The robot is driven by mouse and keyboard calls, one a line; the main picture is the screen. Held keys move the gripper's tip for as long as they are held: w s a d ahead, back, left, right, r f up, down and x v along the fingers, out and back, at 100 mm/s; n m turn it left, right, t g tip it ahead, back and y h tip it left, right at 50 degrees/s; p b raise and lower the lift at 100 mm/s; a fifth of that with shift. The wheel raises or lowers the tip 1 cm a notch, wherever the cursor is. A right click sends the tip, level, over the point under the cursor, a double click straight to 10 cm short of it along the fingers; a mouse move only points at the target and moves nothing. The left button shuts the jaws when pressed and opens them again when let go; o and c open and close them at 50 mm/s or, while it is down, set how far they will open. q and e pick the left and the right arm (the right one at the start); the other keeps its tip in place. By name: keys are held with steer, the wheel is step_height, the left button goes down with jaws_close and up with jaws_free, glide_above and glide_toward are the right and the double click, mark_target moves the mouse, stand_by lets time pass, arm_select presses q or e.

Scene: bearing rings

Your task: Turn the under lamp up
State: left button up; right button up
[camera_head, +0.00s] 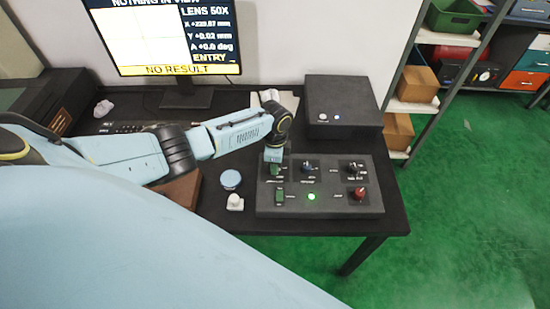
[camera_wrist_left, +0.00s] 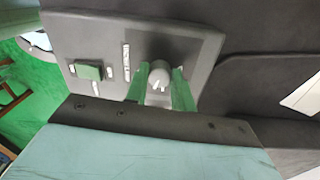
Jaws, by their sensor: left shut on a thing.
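The dark control box (camera_head: 330,208) lies on the desk with several knobs and a green rocker switch (camera_head: 280,195). My left gripper (camera_head: 274,168) points down at the box's back left corner. In the left wrist view its two green fingers (camera_wrist_left: 160,92) are shut on a round grey knob (camera_wrist_left: 158,72), one finger on each side. The knob has a light mark on its face. In the head view the gripper hides this knob. The green rocker switch also shows in the wrist view (camera_wrist_left: 88,72). The labels are too small to read. My right gripper is not in view.
A blue knob (camera_head: 308,167), a black knob (camera_head: 354,168), a red knob (camera_head: 359,193) and a lit green light (camera_head: 311,197) are on the box. A blue-lidded jar (camera_head: 231,179) stands left of it. A black case (camera_head: 343,106) stands behind. The monitor (camera_head: 160,38) reads NO RESULT.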

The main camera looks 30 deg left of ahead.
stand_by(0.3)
arm_select(q)
steer(key=o, duration=1)
steer(key=shift+r, duration=0.1)
steer(key=shift+w+a+r+p, duration=0.1)
steer(key=shift+r+p, duration=0.5)
steer(key=shift+r, duration=2.75)
steer(key=shift+w+a+r+p, duration=0.1)
steer(key=shift+r+p, duration=0.45)
steer(key=shift+r, duration=2.75)
